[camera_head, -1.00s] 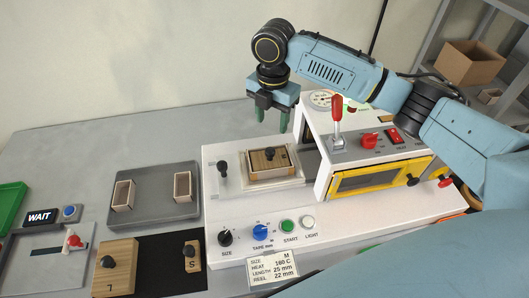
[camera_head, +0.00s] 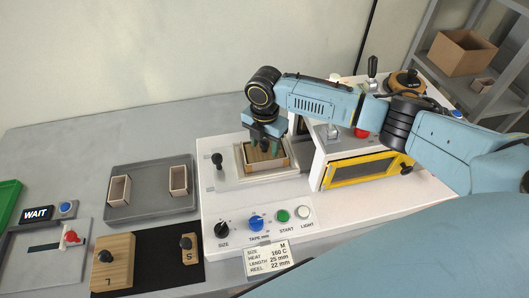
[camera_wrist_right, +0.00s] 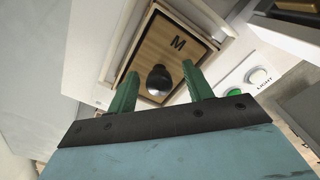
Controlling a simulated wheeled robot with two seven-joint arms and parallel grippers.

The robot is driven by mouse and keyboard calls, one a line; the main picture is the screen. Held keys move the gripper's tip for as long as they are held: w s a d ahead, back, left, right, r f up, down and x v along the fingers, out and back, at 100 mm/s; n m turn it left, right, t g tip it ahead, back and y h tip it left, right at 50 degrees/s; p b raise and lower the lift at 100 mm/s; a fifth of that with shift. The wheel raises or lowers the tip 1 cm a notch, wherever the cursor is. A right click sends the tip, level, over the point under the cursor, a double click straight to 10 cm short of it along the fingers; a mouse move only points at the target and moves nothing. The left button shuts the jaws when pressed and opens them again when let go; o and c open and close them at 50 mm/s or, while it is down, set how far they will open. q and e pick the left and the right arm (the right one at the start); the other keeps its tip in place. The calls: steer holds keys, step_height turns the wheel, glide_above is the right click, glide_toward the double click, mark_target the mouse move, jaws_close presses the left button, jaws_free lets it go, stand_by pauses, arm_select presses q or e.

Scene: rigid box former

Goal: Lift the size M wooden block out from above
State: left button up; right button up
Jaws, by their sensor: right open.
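The size M wooden block (camera_wrist_right: 178,43) shows in the right wrist view, with a dark M on its top and a black round knob (camera_wrist_right: 158,80). Thin pale walls run around it. In the head view the block (camera_head: 259,156) sits in the white machine's left station, partly covered by my right gripper. My right gripper (camera_wrist_right: 160,69) is open above the block. Its green fingers are on either side of the knob, with gaps visible. It also shows in the head view (camera_head: 266,146). My left gripper is not in view.
The machine's yellow-framed window (camera_head: 362,171) stands right of the block, close to my right arm. A black-knobbed post (camera_head: 217,160) is just left. A grey tray (camera_head: 150,214) with two small boxes and the L block (camera_head: 112,258) and S block (camera_head: 188,246) lie further left.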

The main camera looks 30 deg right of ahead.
jaws_close()
steer(key=shift+r, duration=0.1)
